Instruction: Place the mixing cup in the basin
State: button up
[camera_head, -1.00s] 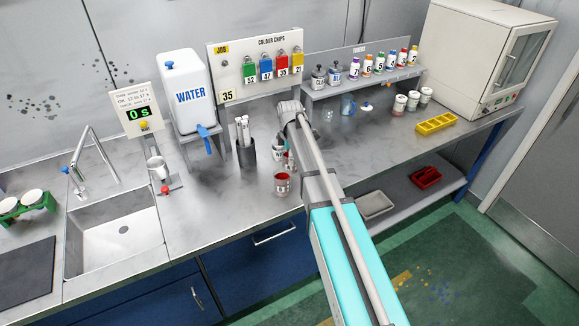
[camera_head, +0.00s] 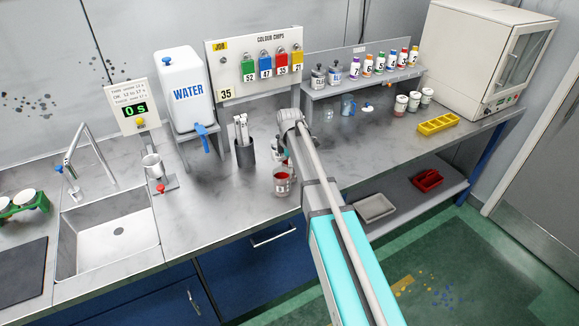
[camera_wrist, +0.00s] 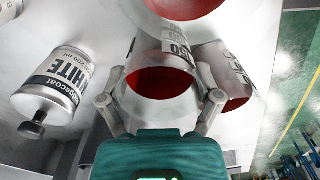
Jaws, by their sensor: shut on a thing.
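The clear mixing cup (camera_wrist: 146,50) with red inside is between the two fingers of my gripper (camera_wrist: 161,92) in the wrist view. The fingers are shut on its sides. In the head view my arm hides most of the gripper and of what it holds. A cup with red contents (camera_head: 281,184) shows on or near the counter just left of my arm; I cannot tell whether it is the held one. The basin (camera_head: 118,243) is the steel sink at the left, apart from my gripper; its visible floor is empty.
A can labelled WHITE (camera_wrist: 58,78) and a red-marked container (camera_wrist: 236,80) flank the held cup. A dark holder with white sticks (camera_head: 245,152), the water tank (camera_head: 187,95) and a metal cup (camera_head: 153,167) stand between arm and sink. The counter's front strip is clear.

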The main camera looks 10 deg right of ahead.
jog(key=shift+f, duration=0.15)
jog(key=o, duration=0.8)
notch_tip(320, 180, up, 12)
jog(key=p, duration=1.2)
jog(key=shift+r, duration=0.2)
dwell(0.5)
